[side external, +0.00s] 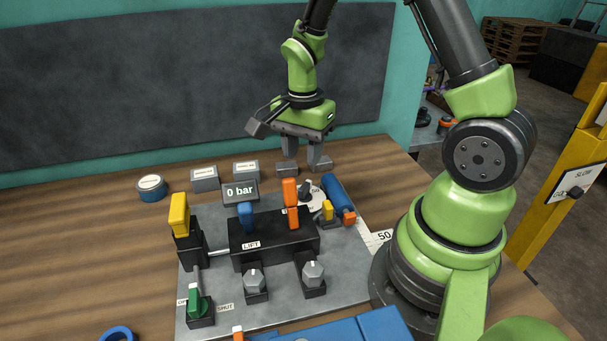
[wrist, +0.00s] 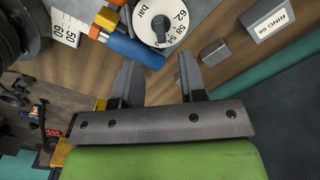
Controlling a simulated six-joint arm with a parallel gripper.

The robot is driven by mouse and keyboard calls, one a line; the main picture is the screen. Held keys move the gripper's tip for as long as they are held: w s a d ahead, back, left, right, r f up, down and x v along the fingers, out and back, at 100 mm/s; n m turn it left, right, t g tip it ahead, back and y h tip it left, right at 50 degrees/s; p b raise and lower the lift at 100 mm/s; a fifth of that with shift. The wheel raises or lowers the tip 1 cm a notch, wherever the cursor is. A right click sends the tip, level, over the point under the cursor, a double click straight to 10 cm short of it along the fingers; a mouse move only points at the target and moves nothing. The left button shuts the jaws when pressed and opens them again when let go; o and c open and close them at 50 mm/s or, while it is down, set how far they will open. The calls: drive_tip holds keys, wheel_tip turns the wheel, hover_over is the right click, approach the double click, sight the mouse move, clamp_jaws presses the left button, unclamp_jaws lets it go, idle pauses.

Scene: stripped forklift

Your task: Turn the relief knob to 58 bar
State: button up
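The relief knob (wrist: 160,27) is a dark grey pointer knob on a white round dial (wrist: 178,33) marked bar, with 62, 58 and other numbers, at the top of the wrist view. In the side view the knob (side external: 307,191) sits at the back right of the grey plate, partly hidden behind an orange lever. A small display (side external: 240,191) reads 0 bar. My gripper (side external: 304,163) is open and empty, above and behind the dial. In the wrist view my gripper (wrist: 157,75) has its fingers wide apart, short of the knob and not touching it.
A blue cylinder (side external: 338,194) with an orange end lies beside the dial. An orange lever (side external: 290,191) and a blue lever (side external: 245,214) stand on the black valve block (side external: 270,240). Grey labelled boxes (side external: 204,180) stand behind the plate. The table's left side is mostly free.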

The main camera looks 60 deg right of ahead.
sight(303, 187)
wheel_tip(303, 187, down, 8)
drive_tip(key=shift+r, duration=0.1)
idle(0.4)
clamp_jaws()
